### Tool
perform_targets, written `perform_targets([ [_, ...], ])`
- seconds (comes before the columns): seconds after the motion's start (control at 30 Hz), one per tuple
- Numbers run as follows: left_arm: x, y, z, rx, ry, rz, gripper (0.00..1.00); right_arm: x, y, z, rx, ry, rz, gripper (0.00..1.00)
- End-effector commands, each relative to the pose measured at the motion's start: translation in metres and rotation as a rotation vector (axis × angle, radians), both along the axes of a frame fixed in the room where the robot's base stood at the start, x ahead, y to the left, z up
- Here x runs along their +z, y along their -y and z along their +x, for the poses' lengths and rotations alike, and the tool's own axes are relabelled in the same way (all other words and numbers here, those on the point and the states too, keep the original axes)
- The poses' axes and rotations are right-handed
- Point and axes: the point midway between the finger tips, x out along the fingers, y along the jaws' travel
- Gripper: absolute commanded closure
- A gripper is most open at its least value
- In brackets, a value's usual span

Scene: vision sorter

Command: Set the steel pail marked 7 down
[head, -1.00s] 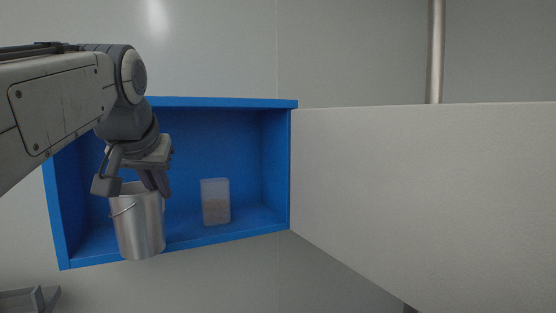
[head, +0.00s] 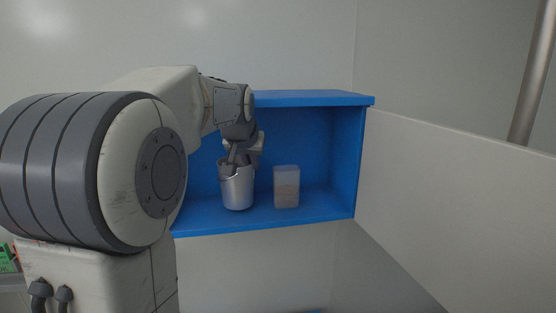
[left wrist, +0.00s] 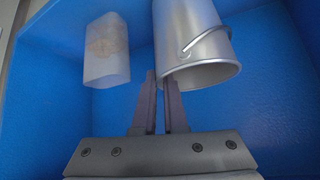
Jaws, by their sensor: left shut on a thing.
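The steel pail (head: 237,190) is upright inside the blue cabinet (head: 265,228), near its left part. Its bottom appears at or just above the cabinet floor; I cannot tell if it touches. No number shows on it. My left gripper (head: 238,162) is above the pail and shut on its rim. In the left wrist view the pail (left wrist: 195,40) appears upside down at top right, its wire handle hanging at the side, with the gripper fingers (left wrist: 160,92) at its rim. My right gripper is not in view.
A translucent box (head: 286,187) with tan contents stands right of the pail, a small gap between; it also shows in the left wrist view (left wrist: 106,50). The cabinet door (head: 450,190) stands open at right. Cabinet floor is free right of the box.

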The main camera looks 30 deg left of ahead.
Motion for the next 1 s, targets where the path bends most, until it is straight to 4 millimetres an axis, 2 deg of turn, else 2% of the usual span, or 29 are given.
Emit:
perform_targets([
  [0.1,-0.01,0.001,-0.003,0.0,-0.002,-0.001,1.0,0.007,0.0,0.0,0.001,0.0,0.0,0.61],
  [0.47,-0.017,0.001,-0.003,0.0,0.001,0.0,1.0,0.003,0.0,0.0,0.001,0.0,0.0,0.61],
  [0.5,-0.016,0.001,-0.003,0.0,-0.001,0.0,0.79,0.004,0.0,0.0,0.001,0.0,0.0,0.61],
  [0.53,-0.016,0.001,-0.003,0.0,-0.001,0.0,0.68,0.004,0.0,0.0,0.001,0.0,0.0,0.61],
  [0.57,-0.016,0.001,-0.003,0.0,-0.001,0.0,0.61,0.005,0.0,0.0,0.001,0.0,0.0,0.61],
  [0.93,-0.012,0.001,-0.003,0.0,0.0,0.0,0.61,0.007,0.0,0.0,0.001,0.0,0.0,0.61],
  [1.0,-0.009,0.003,-0.007,0.0,0.002,0.001,0.61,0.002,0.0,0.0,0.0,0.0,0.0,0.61],
])
